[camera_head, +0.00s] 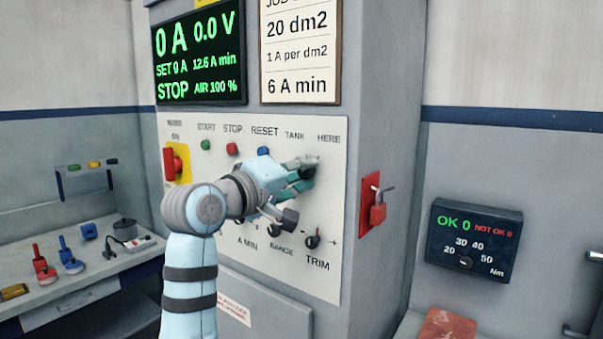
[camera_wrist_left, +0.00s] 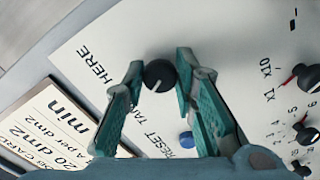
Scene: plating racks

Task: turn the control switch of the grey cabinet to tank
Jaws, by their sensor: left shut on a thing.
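The control switch is a round dark knob (camera_wrist_left: 159,75) on the white panel (camera_head: 335,240) of the grey cabinet (camera_head: 378,130). The labels TANK (camera_head: 295,135) and HERE (camera_head: 329,138) stand above it. My left gripper (camera_head: 303,172) is at the knob, which it partly hides in the head view. In the wrist view, my left gripper (camera_wrist_left: 160,79) has its fingertips on either side of the knob, shut on it. A light mark on the knob slants to the lower left there, roughly towards the TANK lettering (camera_wrist_left: 141,112). My right gripper is out of view.
The blue RESET button (camera_head: 263,151) is left of the knob. Below are the RANGE and TRIM knobs (camera_head: 312,242). A bench with tools (camera_head: 45,270) stands at the left.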

